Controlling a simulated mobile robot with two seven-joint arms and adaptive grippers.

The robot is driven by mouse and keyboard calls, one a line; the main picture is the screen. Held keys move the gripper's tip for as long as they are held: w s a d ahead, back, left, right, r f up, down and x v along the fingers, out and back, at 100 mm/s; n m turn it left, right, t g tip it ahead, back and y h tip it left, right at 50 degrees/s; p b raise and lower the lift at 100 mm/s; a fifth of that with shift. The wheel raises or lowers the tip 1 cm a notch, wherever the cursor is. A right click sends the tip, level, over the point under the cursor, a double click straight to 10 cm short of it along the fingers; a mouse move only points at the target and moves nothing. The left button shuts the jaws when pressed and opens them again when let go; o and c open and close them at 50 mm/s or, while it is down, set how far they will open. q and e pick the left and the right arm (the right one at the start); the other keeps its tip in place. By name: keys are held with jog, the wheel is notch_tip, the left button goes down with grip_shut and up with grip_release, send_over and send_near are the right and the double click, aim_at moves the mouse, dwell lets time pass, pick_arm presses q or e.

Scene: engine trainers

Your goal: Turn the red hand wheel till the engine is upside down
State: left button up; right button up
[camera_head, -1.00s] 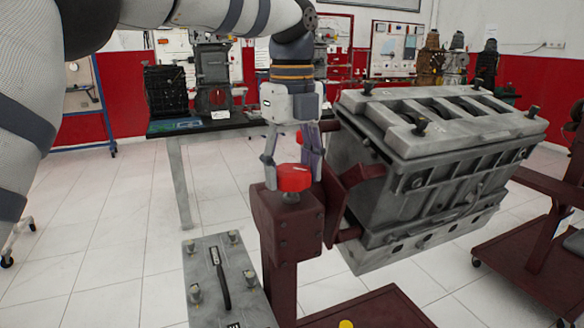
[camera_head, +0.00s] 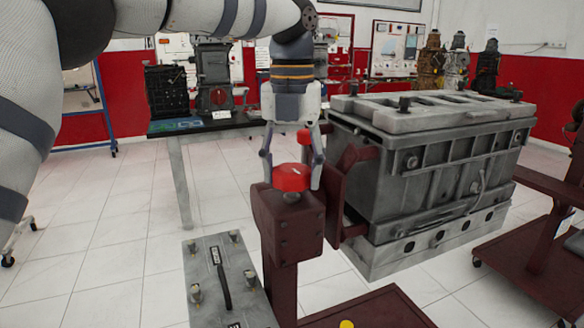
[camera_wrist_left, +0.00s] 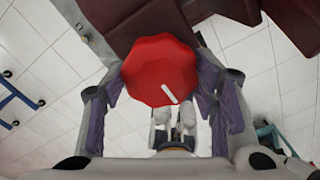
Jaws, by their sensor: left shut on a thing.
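The red hand wheel (camera_head: 291,177) sits on top of the dark red gearbox post of the stand (camera_head: 288,222). My left gripper (camera_head: 292,180) points down over it, with one finger on either side, shut on the wheel. In the left wrist view the red wheel (camera_wrist_left: 161,70) with a white mark lies between the purple-padded fingers (camera_wrist_left: 164,88). The grey engine block (camera_head: 435,160) is mounted on the stand to the right of the wheel. Its covered top faces up and is nearly level. My right gripper is not in view.
A grey plate with a black handle (camera_head: 222,280) lies at the front left. A dark table (camera_head: 200,127) with engine parts stands behind. Another red stand (camera_head: 545,225) is at the right. White tiled floor lies open at left.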

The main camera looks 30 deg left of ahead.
aim_at(291, 168)
pick_arm(q)
jog(key=shift+f+m, duration=0.1)
jog(key=shift+m, duration=0.2)
jog(key=o, duration=1.2)
jog(key=shift+c, duration=0.2)
notch_tip(291, 168, up, 12)
